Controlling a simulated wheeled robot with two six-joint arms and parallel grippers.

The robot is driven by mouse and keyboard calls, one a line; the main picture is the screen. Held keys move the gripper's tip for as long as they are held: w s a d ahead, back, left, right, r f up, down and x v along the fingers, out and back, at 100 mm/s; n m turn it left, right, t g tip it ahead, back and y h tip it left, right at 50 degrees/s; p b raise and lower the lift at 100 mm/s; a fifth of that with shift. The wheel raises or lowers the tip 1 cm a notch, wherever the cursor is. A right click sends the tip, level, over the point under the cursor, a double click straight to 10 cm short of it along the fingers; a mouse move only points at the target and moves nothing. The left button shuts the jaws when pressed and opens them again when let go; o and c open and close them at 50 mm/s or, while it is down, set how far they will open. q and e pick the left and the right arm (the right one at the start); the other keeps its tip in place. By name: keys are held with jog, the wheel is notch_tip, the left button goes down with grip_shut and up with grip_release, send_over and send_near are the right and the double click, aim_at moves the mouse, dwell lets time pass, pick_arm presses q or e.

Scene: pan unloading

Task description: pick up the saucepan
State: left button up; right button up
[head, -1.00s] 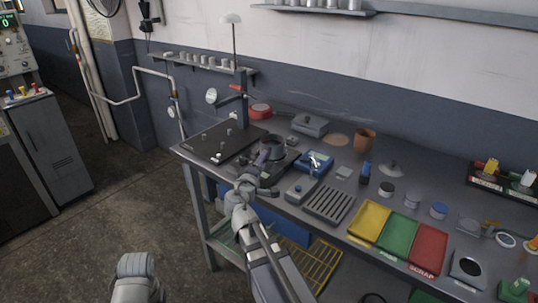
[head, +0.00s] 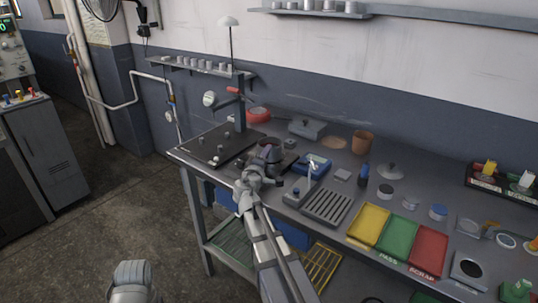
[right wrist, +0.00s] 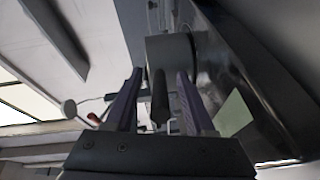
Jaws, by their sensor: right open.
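The saucepan (head: 271,151) is a dark grey, round pot on the workbench, just right of the black plate. In the right wrist view its grey body (right wrist: 170,55) lies beyond the fingertips, with its dark handle (right wrist: 160,98) pointing back toward the gripper. My right gripper (head: 263,165) is at the near side of the pan and partly hides it. In the wrist view my right gripper (right wrist: 158,90) is open, with one purple finger on each side of the handle. A gap shows between handle and fingers. My left gripper is out of view.
The black plate (head: 212,146) with a post is left of the pan. A blue tray (head: 311,167), a slotted grey block (head: 327,206) and yellow, green and red trays (head: 368,222) lie to the right. A brown cup (head: 362,142) stands farther back.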

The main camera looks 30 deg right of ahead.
grip_shut()
dwell(0.3)
dwell(1.1)
